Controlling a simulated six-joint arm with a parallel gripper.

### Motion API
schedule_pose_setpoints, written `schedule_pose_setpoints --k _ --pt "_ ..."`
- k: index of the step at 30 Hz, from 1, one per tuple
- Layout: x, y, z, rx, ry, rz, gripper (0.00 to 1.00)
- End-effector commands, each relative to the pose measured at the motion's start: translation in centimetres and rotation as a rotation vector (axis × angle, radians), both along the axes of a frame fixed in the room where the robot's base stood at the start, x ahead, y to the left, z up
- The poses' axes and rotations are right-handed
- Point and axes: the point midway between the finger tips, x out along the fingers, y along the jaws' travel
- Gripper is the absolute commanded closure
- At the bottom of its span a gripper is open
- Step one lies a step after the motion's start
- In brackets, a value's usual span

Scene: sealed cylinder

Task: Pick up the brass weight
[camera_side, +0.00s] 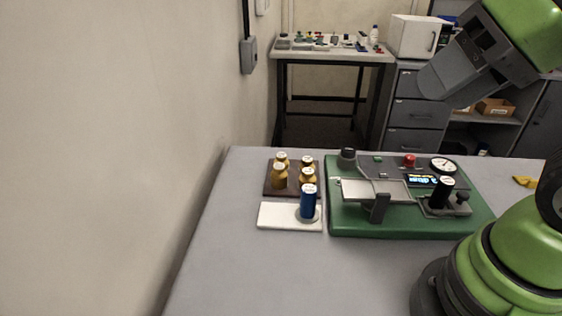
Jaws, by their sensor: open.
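Several brass weights with pale tops stand upright in a dark brown tray (268,189) at the left back of the table; one brass weight (279,177) is at its front left and another (308,177) at its front right. The front-right one is partly covered by a dark blue cylinder (308,203). My gripper (447,89) is grey and hangs at the upper right, high above the table and well away from the weights. It is open, with nothing seen in it; its fingertips are hard to make out.
The blue cylinder stands on a white plate (276,216). Right of it, a green-based device (350,228) carries a gauge (443,165), a red knob (409,160) and a black cylinder (442,192). A wall runs along the left. The table front (290,270) is clear.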

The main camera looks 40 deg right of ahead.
Motion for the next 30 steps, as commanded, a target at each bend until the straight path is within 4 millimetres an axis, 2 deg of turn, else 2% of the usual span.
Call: schedule_pose_setpoints --k 9,11,20,23,25,30 --pt "0.0 0.0 0.0 0.000 0.000 0.000 0.57" --pt "0.0 0.0 0.0 0.000 0.000 0.000 0.46" --pt "0.3 0.0 0.1 0.012 0.005 -0.013 0.46" --pt "1.6 0.1 0.4 0.070 0.033 -0.076 0.46" --pt "3.3 0.2 0.6 0.147 0.066 -0.163 0.46" --pt "9.6 0.0 0.3 0.396 0.176 -0.473 0.46"
